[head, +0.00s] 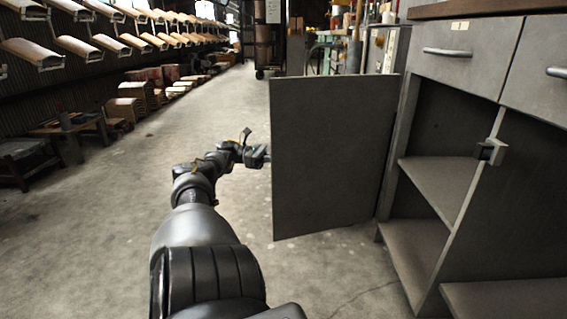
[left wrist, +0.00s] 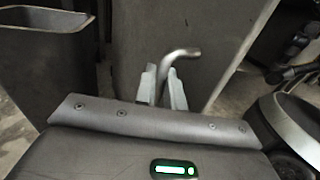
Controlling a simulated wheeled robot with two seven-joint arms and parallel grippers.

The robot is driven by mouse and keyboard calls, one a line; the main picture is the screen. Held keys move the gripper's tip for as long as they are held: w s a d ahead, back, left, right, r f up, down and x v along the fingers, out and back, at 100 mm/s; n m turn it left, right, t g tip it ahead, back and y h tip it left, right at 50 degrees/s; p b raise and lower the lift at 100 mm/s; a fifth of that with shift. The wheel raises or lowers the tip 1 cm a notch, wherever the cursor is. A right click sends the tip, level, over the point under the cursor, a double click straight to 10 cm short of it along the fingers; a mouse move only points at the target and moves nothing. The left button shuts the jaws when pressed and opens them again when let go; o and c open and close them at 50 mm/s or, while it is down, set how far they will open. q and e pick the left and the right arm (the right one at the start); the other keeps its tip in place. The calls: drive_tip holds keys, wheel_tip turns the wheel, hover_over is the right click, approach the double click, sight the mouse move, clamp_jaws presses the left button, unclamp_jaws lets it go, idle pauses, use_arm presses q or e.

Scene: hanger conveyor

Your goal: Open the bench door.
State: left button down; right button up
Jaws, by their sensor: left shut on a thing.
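The bench door (head: 335,160) is a flat grey panel. It stands swung out wide from the bench (head: 391,165), so the shelves behind it show. My left gripper (head: 258,156) is at the door's outer edge in the head view, on the far side of the panel. In the left wrist view my left gripper (left wrist: 162,86) is shut with its fingers on either side of the bent metal door handle (left wrist: 184,53). The door panel (left wrist: 205,25) fills the background there. The handle is hidden in the head view. My right gripper is not in view.
The open cabinet has shelves (head: 438,182), with drawers (head: 465,50) above. A small catch block (head: 492,151) sits on the cabinet's upright. The concrete floor (head: 130,220) left of the door is clear. Low tables (head: 75,127) and hanging goods line the left wall.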

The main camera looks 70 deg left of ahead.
use_arm(q)
drive_tip(key=shift+w+r, duration=0.1)
drive_tip(key=shift+w, duration=0.05)
drive_tip(key=c, duration=1.9)
unclamp_jaws()
drive_tip(key=shift+c, duration=0.2)
drive_tip(key=o, duration=0.3)
drive_tip(key=shift+w, duration=0.3)
drive_tip(key=shift+s+a, duration=0.1)
drive_tip(key=shift+s, duration=0.3)
